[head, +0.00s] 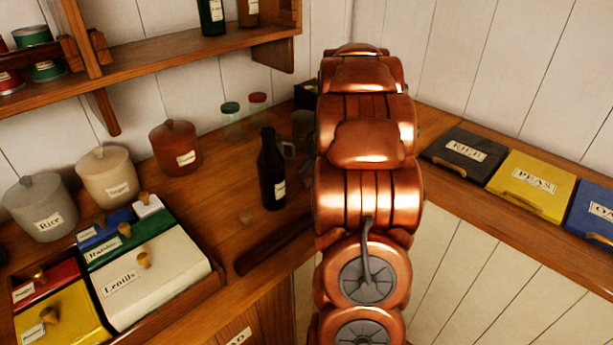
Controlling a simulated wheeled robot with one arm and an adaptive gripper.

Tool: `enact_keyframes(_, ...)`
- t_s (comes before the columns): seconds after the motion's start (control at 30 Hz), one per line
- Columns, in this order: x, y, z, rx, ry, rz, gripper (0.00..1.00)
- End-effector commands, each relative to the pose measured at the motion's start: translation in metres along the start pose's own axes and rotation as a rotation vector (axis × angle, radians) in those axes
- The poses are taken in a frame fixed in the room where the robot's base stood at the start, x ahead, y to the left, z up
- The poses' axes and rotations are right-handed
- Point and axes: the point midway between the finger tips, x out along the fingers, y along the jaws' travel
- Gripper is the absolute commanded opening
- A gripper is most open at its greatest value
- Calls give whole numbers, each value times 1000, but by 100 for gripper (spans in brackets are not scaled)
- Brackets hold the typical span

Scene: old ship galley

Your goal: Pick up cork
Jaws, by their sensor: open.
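My copper arm fills the middle of the view, right of the bottle and the cork. My gripper is not visible, so its place relative to the cork cannot be seen.
Left of the cork stand a lidded spice box (170,275) and several canisters, including a red-brown one (174,148). Jars (232,122) and a grey mug (303,128) stand behind the bottle. A long dark wooden piece (275,245) lies at the counter's front. A shelf (160,65) overhangs.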

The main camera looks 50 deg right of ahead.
Motion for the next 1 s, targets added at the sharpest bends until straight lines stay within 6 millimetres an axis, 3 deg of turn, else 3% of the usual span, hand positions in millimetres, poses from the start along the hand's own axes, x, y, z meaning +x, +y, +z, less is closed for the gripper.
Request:
enact_keyframes(0.23, 26, -2, -1, -1, -1, -3, 63)
enact_keyframes(0.57, 32, -2, -1, -3, -1, -2, 63)
enact_keyframes(1.0, 31, -2, -1, -3, -2, -3, 18)
